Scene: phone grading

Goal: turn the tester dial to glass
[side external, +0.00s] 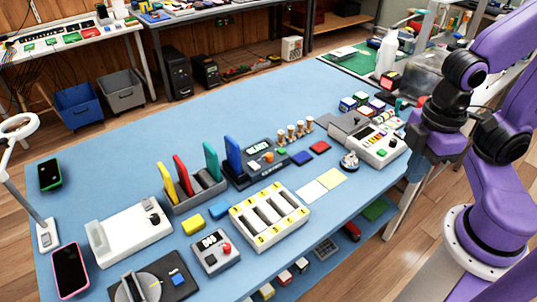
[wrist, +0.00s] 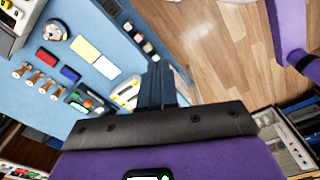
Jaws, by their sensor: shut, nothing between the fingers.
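No label reading glass is legible, and I cannot tell for certain which device is the tester. A dark plate with a big round grey dial (side external: 139,287) and a blue button lies at the front left edge in the side view. A small grey box with a display and red knob (side external: 226,248) stands right of it. A white console with coloured keys (side external: 378,144) stands at the table's right end. My gripper (side external: 414,174) is beside that console, past the table's right edge, far from the grey dial. In the wrist view its fingers (wrist: 158,84) are shut and empty.
The blue table (side external: 250,105) has free room at the back left. A white tray with slots (side external: 292,222), a rack of coloured phones (side external: 195,190) and a metal round piece (side external: 349,160) stand around the middle. Two phones, one green-edged (side external: 50,174), one pink-edged (side external: 70,270), lie left.

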